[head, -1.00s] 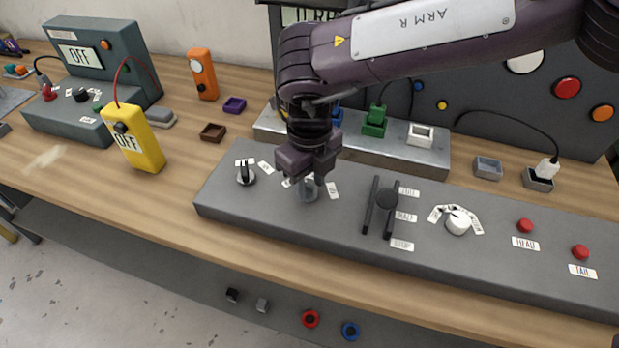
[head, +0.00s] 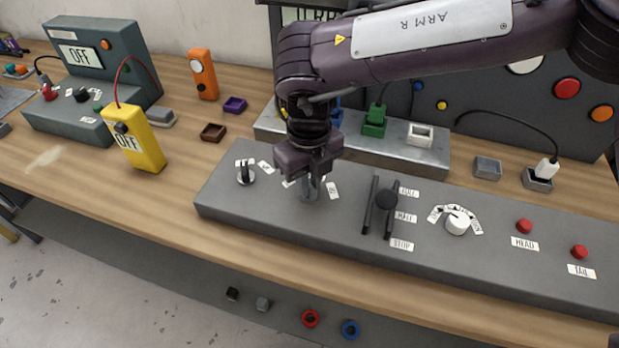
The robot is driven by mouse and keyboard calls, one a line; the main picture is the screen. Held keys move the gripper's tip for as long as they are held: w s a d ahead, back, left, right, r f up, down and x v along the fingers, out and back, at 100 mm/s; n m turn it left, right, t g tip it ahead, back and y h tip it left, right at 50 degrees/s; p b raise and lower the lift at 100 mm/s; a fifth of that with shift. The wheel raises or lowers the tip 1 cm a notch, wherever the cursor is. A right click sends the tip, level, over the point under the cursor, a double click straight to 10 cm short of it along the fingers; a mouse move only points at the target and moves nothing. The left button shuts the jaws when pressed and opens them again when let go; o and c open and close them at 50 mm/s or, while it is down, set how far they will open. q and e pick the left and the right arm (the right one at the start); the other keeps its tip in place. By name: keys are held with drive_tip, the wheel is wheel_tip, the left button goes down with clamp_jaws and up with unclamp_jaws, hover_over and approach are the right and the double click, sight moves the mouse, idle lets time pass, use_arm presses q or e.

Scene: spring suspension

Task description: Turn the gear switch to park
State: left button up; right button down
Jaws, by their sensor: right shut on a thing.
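My right gripper (head: 311,182) points down over the grey control panel (head: 340,222) and is shut on a round grey knob (head: 308,194). The fingers hide most of this knob and some of the small labels around it. My left gripper is not in view.
On the panel, a black-handled knob (head: 245,174) stands left of the gripper. A slider lever (head: 386,200), a white dial (head: 458,223) and two red buttons (head: 524,226) are to the right. A metal rail with coloured blocks (head: 374,124) lies behind.

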drive_tip(key=m, duration=0.4)
drive_tip(key=shift+a, duration=0.1)
drive_tip(key=m, duration=0.6)
drive_tip(key=shift+a, duration=0.1)
drive_tip(key=shift+w+r, duration=0.1)
idle(0.4)
drive_tip(key=c, duration=1.4)
unclamp_jaws()
wheel_tip(320, 180, up, 8)
drive_tip(key=shift+f+p, duration=0.15)
drive_tip(key=shift+p, duration=0.15)
